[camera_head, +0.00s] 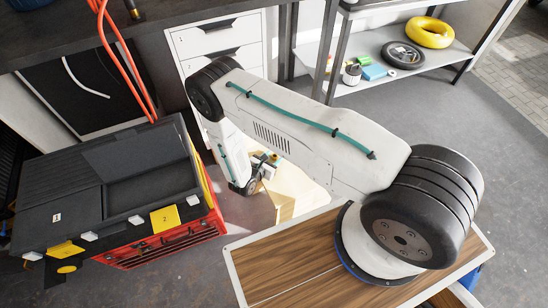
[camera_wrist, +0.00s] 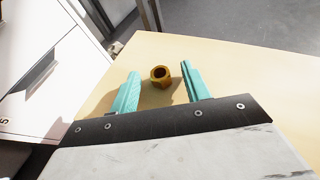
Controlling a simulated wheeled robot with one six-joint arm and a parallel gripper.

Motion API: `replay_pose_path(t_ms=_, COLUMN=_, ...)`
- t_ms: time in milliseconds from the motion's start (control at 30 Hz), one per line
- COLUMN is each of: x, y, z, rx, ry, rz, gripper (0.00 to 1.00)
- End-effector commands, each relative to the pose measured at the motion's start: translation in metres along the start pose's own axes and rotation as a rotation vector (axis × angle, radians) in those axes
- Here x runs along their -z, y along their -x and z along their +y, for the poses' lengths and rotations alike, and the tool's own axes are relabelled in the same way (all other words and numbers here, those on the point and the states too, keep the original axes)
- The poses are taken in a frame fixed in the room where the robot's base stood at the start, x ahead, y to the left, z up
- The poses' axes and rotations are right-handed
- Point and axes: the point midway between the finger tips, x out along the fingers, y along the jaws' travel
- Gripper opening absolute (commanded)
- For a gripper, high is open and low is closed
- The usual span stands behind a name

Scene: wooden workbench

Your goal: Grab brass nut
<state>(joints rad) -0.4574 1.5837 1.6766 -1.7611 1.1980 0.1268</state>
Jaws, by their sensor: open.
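The brass nut (camera_wrist: 160,76) rests on a pale wooden surface (camera_wrist: 225,62) in the wrist view, with its hole visible from above. My gripper (camera_wrist: 158,84) has two teal fingers, spread apart and empty. In the head view my arm reaches down to the pale wooden surface, and the nut cannot be made out there.
A white drawer cabinet (camera_head: 216,42) stands just behind the pale surface. A black and red toolbox (camera_head: 130,190) is on the left. A metal shelf (camera_head: 440,58) with a yellow ring (camera_head: 429,32) and small items is at the back right. Grey floor is free on the right.

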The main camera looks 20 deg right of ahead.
Motion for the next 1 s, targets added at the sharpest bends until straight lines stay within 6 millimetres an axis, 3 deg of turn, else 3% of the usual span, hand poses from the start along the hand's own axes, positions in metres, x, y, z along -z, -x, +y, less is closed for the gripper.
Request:
replay_pose_path(t_ms=167, x=0.0, y=0.0, z=0.0, rx=0.0, ry=0.0, rz=0.0, gripper=0.47)
replay_pose_path(t_ms=333, x=0.0, y=0.0, z=0.0, rx=0.0, ry=0.0, rz=0.0, gripper=0.03)
replay_pose_path(t_ms=367, x=0.0, y=0.0, z=0.0, rx=0.0, ry=0.0, rz=0.0, gripper=0.0)
replay_pose_path(t_ms=767, x=-0.004, y=0.002, z=0.0, rx=0.0, ry=0.0, rz=0.0, gripper=0.0)
replay_pose_path(t_ms=1000, x=-0.027, y=0.011, z=0.001, rx=0.0, ry=-0.001, rz=0.0, gripper=0.0)
